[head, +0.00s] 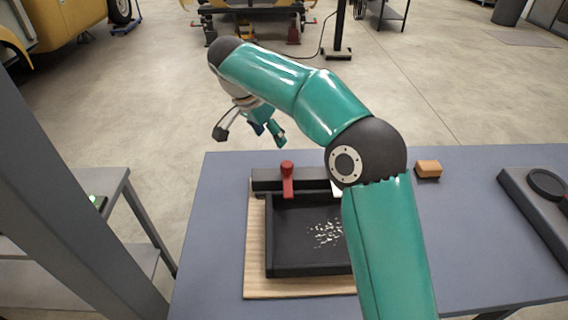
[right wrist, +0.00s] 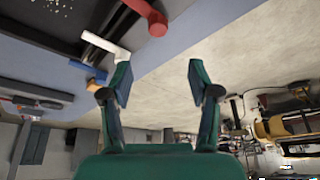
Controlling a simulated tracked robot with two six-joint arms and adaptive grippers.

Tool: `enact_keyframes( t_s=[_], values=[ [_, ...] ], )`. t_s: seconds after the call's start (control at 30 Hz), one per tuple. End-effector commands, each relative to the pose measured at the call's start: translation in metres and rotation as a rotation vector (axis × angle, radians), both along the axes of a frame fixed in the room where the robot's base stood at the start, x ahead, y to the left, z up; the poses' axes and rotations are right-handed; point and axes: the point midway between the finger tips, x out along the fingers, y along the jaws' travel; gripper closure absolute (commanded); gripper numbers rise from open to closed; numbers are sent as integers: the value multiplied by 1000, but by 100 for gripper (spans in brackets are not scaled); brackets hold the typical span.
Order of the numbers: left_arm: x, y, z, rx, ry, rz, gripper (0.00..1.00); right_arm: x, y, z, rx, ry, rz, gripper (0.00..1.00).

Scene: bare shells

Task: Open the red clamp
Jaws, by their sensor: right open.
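The red clamp (head: 287,178) stands at the back edge of a black tray (head: 283,270), its handle upright with a round knob on top. In the right wrist view the red clamp (right wrist: 148,14) shows at the top, beyond the fingertips. My right gripper (head: 249,136) is open and empty, above and behind the clamp, apart from it. Its two spread fingers also show in the right wrist view (right wrist: 159,80). A white lever (right wrist: 104,45) is beside the clamp; my arm mostly hides it in the head view. My left gripper is not in view.
The tray lies on a wooden board (head: 256,285) on the blue-grey table (head: 470,220). An orange block (head: 428,169) is right of my arm. A dark case (head: 535,215) lies at the right edge. A grey shelf stands left. Pale flecks lie in the tray.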

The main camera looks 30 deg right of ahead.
Motion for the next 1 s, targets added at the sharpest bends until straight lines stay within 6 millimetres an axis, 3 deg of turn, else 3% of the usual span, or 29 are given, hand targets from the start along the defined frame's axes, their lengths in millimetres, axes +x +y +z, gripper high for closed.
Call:
enact_keyframes(
  t_s=[0.5, 0.73, 1.0],
  values=[
    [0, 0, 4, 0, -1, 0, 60, 6, -46, -101, 1, 6, -11, 39],
    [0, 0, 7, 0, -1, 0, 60, 9, -55, -124, 0, 4, -10, 39],
    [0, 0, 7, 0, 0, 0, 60, 10, -57, -129, 1, 1, -9, 39]
  ],
)
